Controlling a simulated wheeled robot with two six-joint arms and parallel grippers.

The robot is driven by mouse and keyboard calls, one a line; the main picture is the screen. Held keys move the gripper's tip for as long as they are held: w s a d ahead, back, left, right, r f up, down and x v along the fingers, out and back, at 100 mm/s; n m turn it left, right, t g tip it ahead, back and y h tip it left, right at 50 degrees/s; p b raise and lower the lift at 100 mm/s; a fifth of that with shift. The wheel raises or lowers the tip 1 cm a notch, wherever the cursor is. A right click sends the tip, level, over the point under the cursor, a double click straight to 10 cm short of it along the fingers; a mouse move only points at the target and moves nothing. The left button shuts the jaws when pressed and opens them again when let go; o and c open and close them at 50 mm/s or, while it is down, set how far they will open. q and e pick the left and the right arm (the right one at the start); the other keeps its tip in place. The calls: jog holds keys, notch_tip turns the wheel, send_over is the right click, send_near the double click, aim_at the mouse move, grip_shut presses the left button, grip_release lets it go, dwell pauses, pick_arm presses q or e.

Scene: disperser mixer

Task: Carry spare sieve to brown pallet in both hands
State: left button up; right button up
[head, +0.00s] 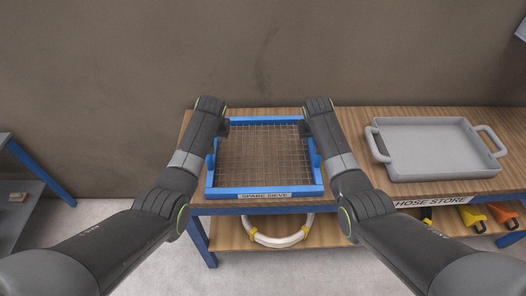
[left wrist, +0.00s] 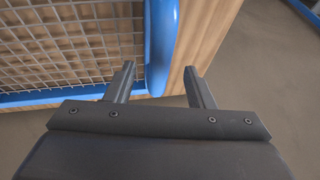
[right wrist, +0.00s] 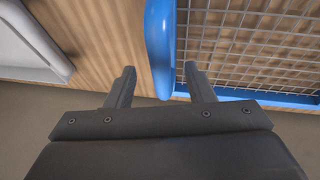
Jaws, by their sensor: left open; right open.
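The spare sieve, a blue square frame (head: 262,191) with a wire mesh, lies on the wooden bench top. It has a blue handle on each side. In the left wrist view the left handle (left wrist: 161,45) runs between the open fingers of my left gripper (left wrist: 160,85). In the right wrist view the right handle (right wrist: 160,50) runs between the open fingers of my right gripper (right wrist: 160,87). Neither gripper is closed on its handle. In the head view my forearms cover the fingertips and part of the frame's sides. No brown pallet is in view.
A grey tray with two handles (head: 432,168) stands on the bench to the right. The bench front bears a HOSE STORE label (head: 431,202). A white hose ring (head: 281,243) and yellow and orange items lie on the lower shelf. A wall is behind.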

pick_arm(q)
jog(key=shift+x, duration=2.25)
pick_arm(e)
jog(key=shift+x, duration=2.25)
pick_arm(q)
jog(key=shift+w+a+f, duration=0.2)
jog(key=shift+w+f, duration=0.1)
jog(key=shift+f, duration=0.3)
pick_arm(e)
jog(key=shift+w+d+f, duration=0.1)
jog(key=shift+w+f, duration=0.25)
jog(key=shift+f, duration=0.3)
pick_arm(q)
jog(key=shift+c, duration=0.2)
pick_arm(e)
jog(key=shift+c, duration=0.2)
pick_arm(q)
grip_shut()
pick_arm(e)
grip_shut()
pick_arm(q)
jog(key=shift+w+r, duration=0.1)
jog(key=shift+w, duration=0.1)
pick_arm(e)
jog(key=shift+w+r, duration=0.15)
jog(key=shift+w, duration=0.05)
